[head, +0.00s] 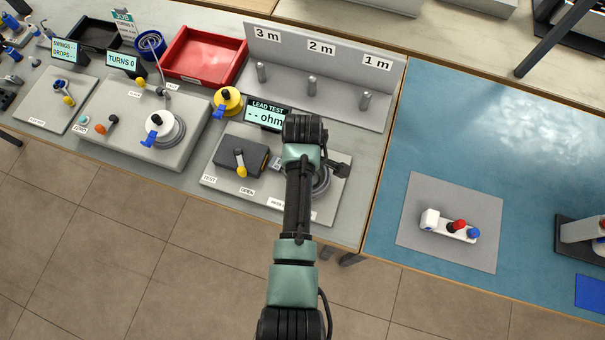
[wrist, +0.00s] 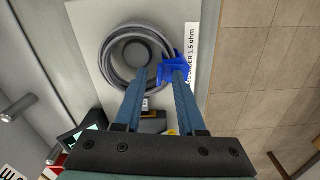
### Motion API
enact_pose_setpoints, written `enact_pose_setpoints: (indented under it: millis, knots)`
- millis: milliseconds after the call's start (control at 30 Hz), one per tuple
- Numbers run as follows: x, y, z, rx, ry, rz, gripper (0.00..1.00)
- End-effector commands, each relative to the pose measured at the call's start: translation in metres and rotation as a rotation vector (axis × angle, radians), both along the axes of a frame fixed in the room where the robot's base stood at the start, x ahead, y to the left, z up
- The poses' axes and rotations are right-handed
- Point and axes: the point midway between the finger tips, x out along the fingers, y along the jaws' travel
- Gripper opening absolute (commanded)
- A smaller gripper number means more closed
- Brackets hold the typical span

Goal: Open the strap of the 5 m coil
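A grey coil (wrist: 112,78) lies around a round grey hub (wrist: 134,50) on a pale plate in the wrist view, with a blue strap (wrist: 172,62) on its right side. No length mark shows on it. My gripper (wrist: 161,78) is open above the coil. Its right fingertip overlaps the strap and its left fingertip is over the inner side of the coil; contact cannot be told. In the head view the coil (head: 323,183) shows only partly beside my arm on the lead test plate, and its strap is hidden.
The lead test display (head: 265,117) reads "-- ohm". A dark block with a yellow-tipped lever (head: 240,160) stands left of my arm. A pegged rack (head: 315,65) is behind. A yellow spool (head: 228,100), a winder (head: 160,128) and a red bin (head: 203,55) are left.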

Motion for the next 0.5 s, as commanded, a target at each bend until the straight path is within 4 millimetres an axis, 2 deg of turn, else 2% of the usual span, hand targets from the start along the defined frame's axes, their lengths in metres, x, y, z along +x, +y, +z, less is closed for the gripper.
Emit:
enact_pose_setpoints:
  millis: [300, 367, 500]
  knots:
    - [0.0001, 0.0003, -0.0029, 0.0, 0.0, 0.001, 0.39]
    - [0.0002, 0.0002, -0.0028, 0.0, 0.0, 0.0, 0.3]
    - [0.0002, 0.0002, -0.0026, 0.0, 0.0, 0.0, 0.05]
